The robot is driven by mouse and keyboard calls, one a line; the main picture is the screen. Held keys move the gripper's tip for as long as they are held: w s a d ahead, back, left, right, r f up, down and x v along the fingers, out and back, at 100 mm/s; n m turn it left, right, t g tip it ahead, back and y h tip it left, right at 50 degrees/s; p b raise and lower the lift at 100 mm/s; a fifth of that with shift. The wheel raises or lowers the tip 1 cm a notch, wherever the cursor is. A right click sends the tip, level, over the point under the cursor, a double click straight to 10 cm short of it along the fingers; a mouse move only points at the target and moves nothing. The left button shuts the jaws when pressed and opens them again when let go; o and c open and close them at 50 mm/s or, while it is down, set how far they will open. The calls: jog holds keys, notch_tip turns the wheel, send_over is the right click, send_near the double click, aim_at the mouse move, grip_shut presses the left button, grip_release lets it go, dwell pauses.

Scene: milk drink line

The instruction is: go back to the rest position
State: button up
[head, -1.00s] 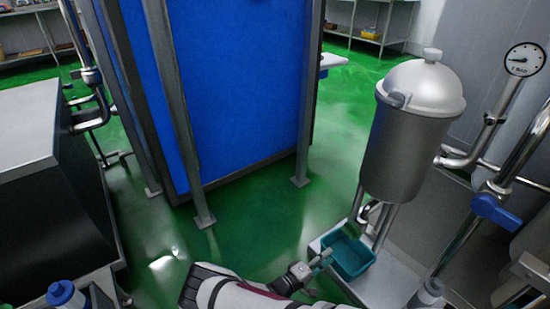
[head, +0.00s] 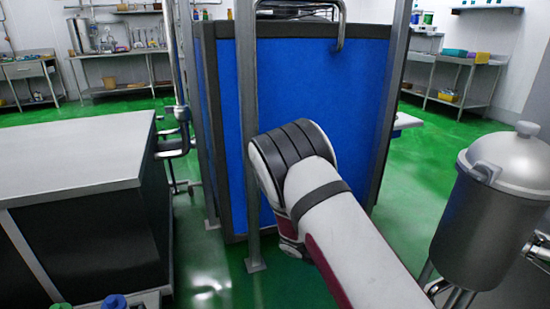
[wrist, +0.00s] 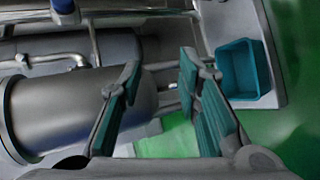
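My gripper (wrist: 160,108) shows in the wrist view with its two teal-padded fingers spread apart and nothing between them. It is open and empty. In the head view only my arm shows, raised in front of the blue panel; my gripper is out of that picture. In the wrist view the steel vessel (wrist: 75,100) lies to the left of the fingers and a teal bin (wrist: 245,68) on a pale ledge lies to the right.
The lidded steel vessel (head: 490,215) stands at the right. A blue panel (head: 310,90) with steel posts stands ahead. A grey-topped counter (head: 75,155) is at the left. Shelves (head: 455,75) stand far back. Green floor (head: 205,265) is open between counter and panel.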

jog(key=s+a+r+y, duration=0.1)
jog(key=s+r+y, duration=0.2)
jog(key=s+r, duration=0.35)
jog(key=s+a+r+y, duration=0.1)
jog(key=s+r+y, duration=0.2)
jog(key=r, duration=0.6)
jog(key=s+r+y, duration=0.2)
jog(key=s+r, duration=0.2)
jog(key=r, duration=0.4)
jog(key=s+a+r+n+t+y, duration=0.1)
jog(key=s+a+r+t+y, duration=0.15)
jog(key=s, duration=0.65)
jog(key=s+a+r+n+t+y, duration=0.2)
jog(key=s+r, duration=0.1)
jog(key=s, duration=0.6)
notch_tip(320, 180, up, 32)
jog(key=t+p, duration=0.3)
jog(key=p, duration=2.7)
jog(key=shift+d+f+t, duration=0.15)
jog(key=shift+d+t, duration=0.05)
jog(key=shift+t, duration=0.15)
jog(key=shift+w, duration=0.15)
